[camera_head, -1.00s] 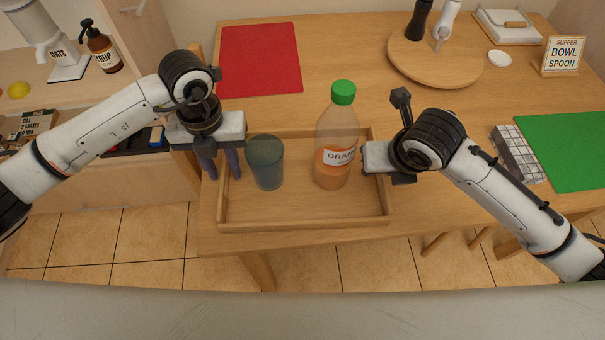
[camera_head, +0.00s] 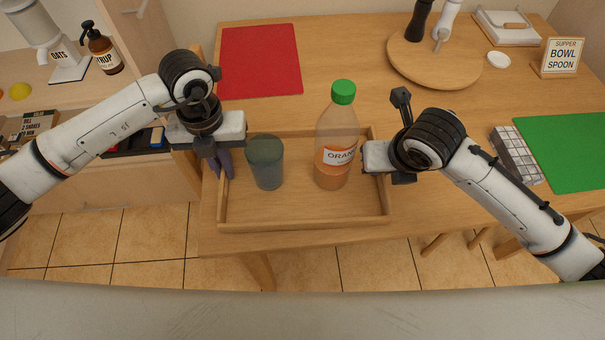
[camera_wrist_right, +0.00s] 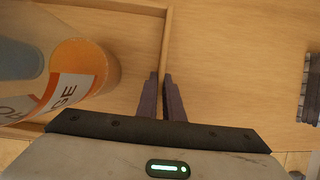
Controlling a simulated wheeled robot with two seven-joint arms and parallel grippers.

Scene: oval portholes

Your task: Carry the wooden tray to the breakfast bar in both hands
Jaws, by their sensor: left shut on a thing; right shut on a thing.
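The wooden tray (camera_head: 305,223) sits at the front edge of the wooden table, holding a blue-grey cup (camera_head: 266,163) on its left and an orange juice bottle (camera_head: 337,150) with a green cap on its right. My left gripper (camera_head: 222,172) is shut on the tray's left wall. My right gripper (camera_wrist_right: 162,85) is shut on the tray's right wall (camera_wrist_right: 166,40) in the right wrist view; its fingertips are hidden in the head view. I cannot tell which surface is the breakfast bar.
The table (camera_head: 350,60) bears a red mat (camera_head: 260,60), a round board (camera_head: 440,65) with shakers, a green mat (camera_head: 575,150), a checked box (camera_head: 517,155) and a sign (camera_head: 560,56). A shelf unit with a syrup bottle (camera_head: 102,50) stands at left. Tiled floor shows in front.

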